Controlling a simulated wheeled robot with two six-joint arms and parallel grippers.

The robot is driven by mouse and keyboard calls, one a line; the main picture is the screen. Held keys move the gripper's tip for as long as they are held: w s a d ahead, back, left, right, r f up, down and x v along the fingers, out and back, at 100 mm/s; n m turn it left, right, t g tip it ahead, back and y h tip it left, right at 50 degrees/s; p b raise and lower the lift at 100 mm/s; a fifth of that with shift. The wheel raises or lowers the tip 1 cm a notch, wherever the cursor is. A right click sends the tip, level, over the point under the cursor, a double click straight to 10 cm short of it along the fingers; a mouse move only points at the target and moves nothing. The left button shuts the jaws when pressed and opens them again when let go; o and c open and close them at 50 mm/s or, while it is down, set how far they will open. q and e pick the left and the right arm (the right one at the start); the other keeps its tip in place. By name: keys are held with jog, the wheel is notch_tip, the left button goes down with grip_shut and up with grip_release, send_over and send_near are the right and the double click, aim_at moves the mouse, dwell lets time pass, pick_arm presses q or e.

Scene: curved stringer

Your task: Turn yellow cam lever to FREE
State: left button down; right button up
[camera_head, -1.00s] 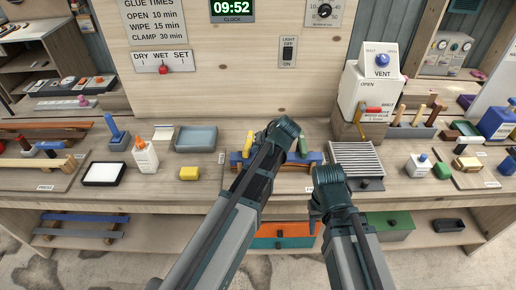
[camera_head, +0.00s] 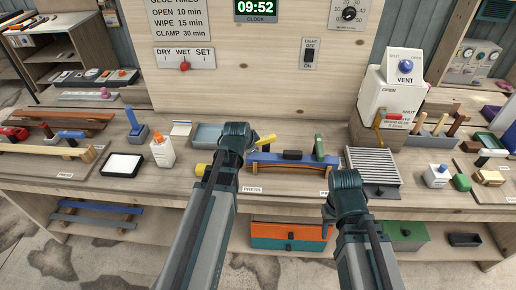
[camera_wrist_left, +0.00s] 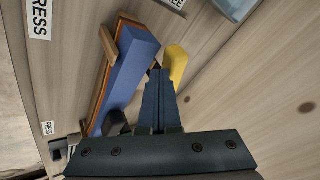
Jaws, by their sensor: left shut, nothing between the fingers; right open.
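The yellow cam lever (camera_head: 265,139) is at the left end of the blue bar (camera_head: 275,160) on the press. It also shows in the left wrist view (camera_wrist_left: 177,62), just right of my left fingertips. My left gripper (camera_wrist_left: 158,77) is shut and empty beside the lever; I cannot tell if they touch. In the head view its fingers are hidden behind its wrist. A FREE label (camera_wrist_left: 174,3) is partly cut off at the top of the wrist view. A green lever (camera_head: 319,147) stands at the bar's right end. My right gripper (camera_head: 344,180) is open, right of the press.
A black block (camera_head: 292,155) sits mid-bar. A grey ribbed rack (camera_head: 373,165) lies right of the press, close to my right gripper. A blue-grey tray (camera_head: 207,134) and a glue bottle (camera_head: 162,150) stand left. Bare bench lies in front of the press.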

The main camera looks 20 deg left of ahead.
pick_arm(q)
jog(key=shift+w+a+m+h, duration=0.3)
jog(key=shift+w+a+m, duration=0.05)
jog(key=shift+a+m, duration=0.25)
jog(key=shift+w+a, duration=0.55)
jog(key=shift+a, duration=0.25)
jog(key=shift+w+a+r, duration=0.1)
jog(key=shift+w+a, duration=0.15)
jog(key=shift+r, duration=0.1)
pick_arm(e)
jog(key=shift+r, duration=0.1)
